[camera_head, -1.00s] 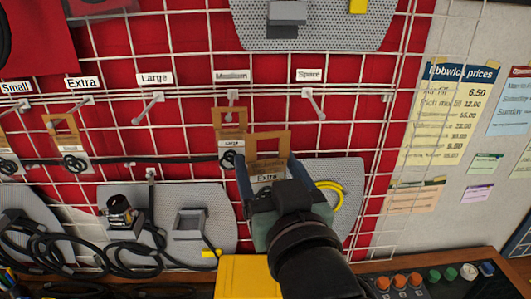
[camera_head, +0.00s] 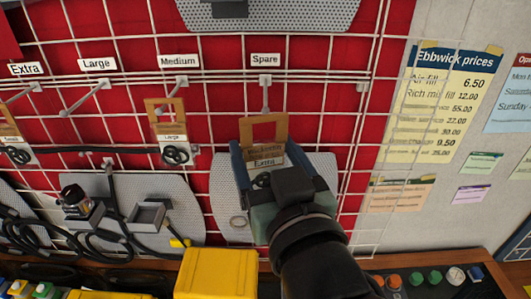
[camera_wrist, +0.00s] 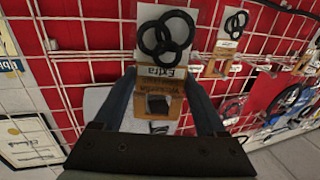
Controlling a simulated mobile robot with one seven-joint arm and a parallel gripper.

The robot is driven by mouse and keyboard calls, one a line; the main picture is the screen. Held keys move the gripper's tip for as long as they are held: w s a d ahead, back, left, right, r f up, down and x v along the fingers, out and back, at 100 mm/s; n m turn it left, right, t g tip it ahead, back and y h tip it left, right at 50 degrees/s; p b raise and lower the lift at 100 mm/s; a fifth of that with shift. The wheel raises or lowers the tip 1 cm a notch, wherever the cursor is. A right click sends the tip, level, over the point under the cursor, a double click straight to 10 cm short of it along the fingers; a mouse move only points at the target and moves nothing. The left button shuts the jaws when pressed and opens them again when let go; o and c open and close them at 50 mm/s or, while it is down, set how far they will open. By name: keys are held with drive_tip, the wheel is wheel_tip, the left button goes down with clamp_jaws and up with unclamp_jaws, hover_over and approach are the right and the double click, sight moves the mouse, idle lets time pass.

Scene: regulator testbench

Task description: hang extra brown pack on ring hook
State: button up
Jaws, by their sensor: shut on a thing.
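My gripper (camera_head: 267,160) is shut on the brown pack (camera_head: 263,133), a brown header card with a cut-out window and an "Extra" label. In the wrist view, the pack (camera_wrist: 160,60) shows black rings on a white card, upside down, between the fingers (camera_wrist: 168,88). In the head view, it appears just below the Spare hook (camera_head: 265,97); I cannot tell the gap in depth. The Large hook (camera_head: 85,100) is bare. A brown pack labelled Large (camera_head: 170,130) is at the Medium hook (camera_head: 175,87).
White wire grid (camera_head: 330,90) covers a red backing. Another brown pack (camera_head: 10,140) is at the left edge. Grey perforated panels (camera_head: 225,190) with cables hang below. A price sheet (camera_head: 440,110) is at right.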

drive_tip(key=w+f, duration=0.1)
drive_tip(key=w, duration=0.7)
drive_tip(key=shift+b, duration=0.35)
idle(0.4)
drive_tip(key=shift+w+f, duration=0.1)
drive_tip(key=shift+w, duration=0.05)
drive_tip(key=shift+d, duration=0.1)
drive_tip(key=o, duration=1.3)
drive_tip(key=shift+c, duration=0.2)
